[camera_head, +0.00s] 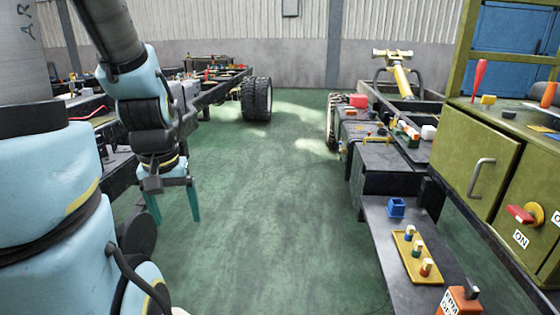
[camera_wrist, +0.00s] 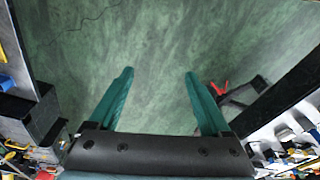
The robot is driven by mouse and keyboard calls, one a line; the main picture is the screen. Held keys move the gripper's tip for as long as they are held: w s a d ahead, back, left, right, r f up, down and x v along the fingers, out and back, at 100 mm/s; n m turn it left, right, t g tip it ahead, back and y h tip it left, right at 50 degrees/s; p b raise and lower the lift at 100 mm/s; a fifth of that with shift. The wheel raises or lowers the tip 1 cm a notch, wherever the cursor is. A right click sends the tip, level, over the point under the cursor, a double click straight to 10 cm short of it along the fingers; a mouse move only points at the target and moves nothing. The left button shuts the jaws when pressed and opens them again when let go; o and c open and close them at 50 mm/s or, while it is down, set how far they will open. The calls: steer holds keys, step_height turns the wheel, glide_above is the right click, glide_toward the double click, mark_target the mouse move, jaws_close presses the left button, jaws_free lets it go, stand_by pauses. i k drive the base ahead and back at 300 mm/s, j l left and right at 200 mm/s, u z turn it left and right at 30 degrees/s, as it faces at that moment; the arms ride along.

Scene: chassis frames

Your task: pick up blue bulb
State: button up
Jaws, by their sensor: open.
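A yellow tray (camera_head: 402,252) lies on the dark step of the right chassis. It holds a row of small pieces with pale tops. The far one has a blue part and looks like the blue bulb (camera_head: 409,233), though it is small in view. Behind the tray stands a blue open box-like block (camera_head: 396,208). My gripper (camera_head: 174,212) hangs over the floor at the left, well apart from the tray. Its teal fingers are spread and empty in the wrist view (camera_wrist: 159,75), with only green floor between them. I cannot make out the bulb in the wrist view.
A green piece (camera_head: 417,247) and a red piece (camera_head: 426,267) stand on the same tray. An orange block (camera_head: 460,300) is nearer. An olive cabinet (camera_head: 475,150) rises on the right. The green floor (camera_head: 270,220) between both chassis is clear.

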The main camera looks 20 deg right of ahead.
mark_target(408, 234)
steer(key=z, duration=0.8)
steer(key=i+j+z, duration=0.1)
steer(key=i+z, duration=0.3)
steer(key=i+j+z, duration=0.2)
steer(key=z, duration=0.2)
steer(key=i+j+z, duration=0.5)
steer(key=i+j, duration=0.65)
steer(key=j, duration=0.25)
steer(key=z, duration=0.05)
